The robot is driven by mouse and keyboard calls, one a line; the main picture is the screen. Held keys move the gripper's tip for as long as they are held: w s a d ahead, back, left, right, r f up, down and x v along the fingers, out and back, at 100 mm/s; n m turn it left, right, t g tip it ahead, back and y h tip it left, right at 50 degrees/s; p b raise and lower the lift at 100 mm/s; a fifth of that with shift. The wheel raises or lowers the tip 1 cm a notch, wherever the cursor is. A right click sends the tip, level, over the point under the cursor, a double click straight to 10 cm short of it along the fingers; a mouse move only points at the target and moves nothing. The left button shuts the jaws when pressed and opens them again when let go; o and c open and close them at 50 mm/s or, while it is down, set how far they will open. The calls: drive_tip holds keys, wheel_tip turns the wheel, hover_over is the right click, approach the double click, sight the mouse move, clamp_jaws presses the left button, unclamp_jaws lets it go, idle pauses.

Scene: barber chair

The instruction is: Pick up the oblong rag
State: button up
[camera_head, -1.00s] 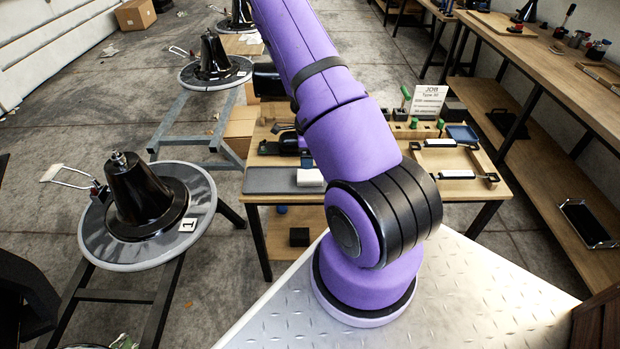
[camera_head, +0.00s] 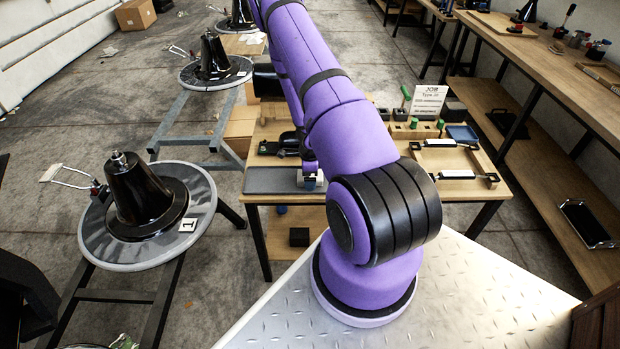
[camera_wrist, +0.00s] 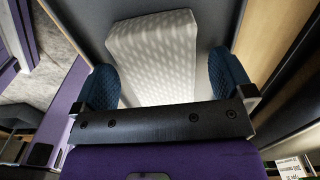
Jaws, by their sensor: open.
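The oblong rag (camera_wrist: 158,55) is a white, block-like piece with a fine woven pattern. In the wrist view it lies on the grey mat (camera_head: 268,180), its near end reaching between the fingers. My gripper (camera_wrist: 166,84) is open, with one blue fingertip on each side of the rag. I cannot tell whether either fingertip touches it. In the head view my gripper (camera_head: 309,182) is low over the right end of the mat and mostly hides the rag.
The wooden table (camera_head: 345,197) also bears a wooden frame with white-topped bars (camera_head: 455,174), a blue tray (camera_head: 462,133) and a job sign (camera_head: 428,100). A round grey stand with a black cone (camera_head: 135,200) is at left. A long bench (camera_head: 560,85) runs along the right.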

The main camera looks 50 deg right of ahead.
drive_tip(key=shift+f, duration=0.2)
drive_tip(key=c, duration=1)
drive_tip(key=shift+r, duration=0.15)
drive_tip(key=shift+r, duration=1.45)
drive_tip(key=shift+s+a+r, duration=0.1)
drive_tip(key=shift+s+r, duration=0.05)
drive_tip(key=shift+r, duration=0.05)
drive_tip(key=shift+s+a+r, duration=0.1)
drive_tip(key=shift+s+a, duration=0.95)
drive_tip(key=shift+s, duration=0.3)
drive_tip(key=s+a, duration=0.2)
drive_tip(key=s, duration=0.1)
drive_tip(key=s+a, duration=0.2)
drive_tip(key=s, duration=0.1)
drive_tip(key=s+a+r, duration=0.1)
drive_tip(key=s+a, duration=0.1)
drive_tip(key=s, duration=0.2)
drive_tip(key=shift+s+a+r, duration=0.1)
drive_tip(key=shift+a, duration=0.25)
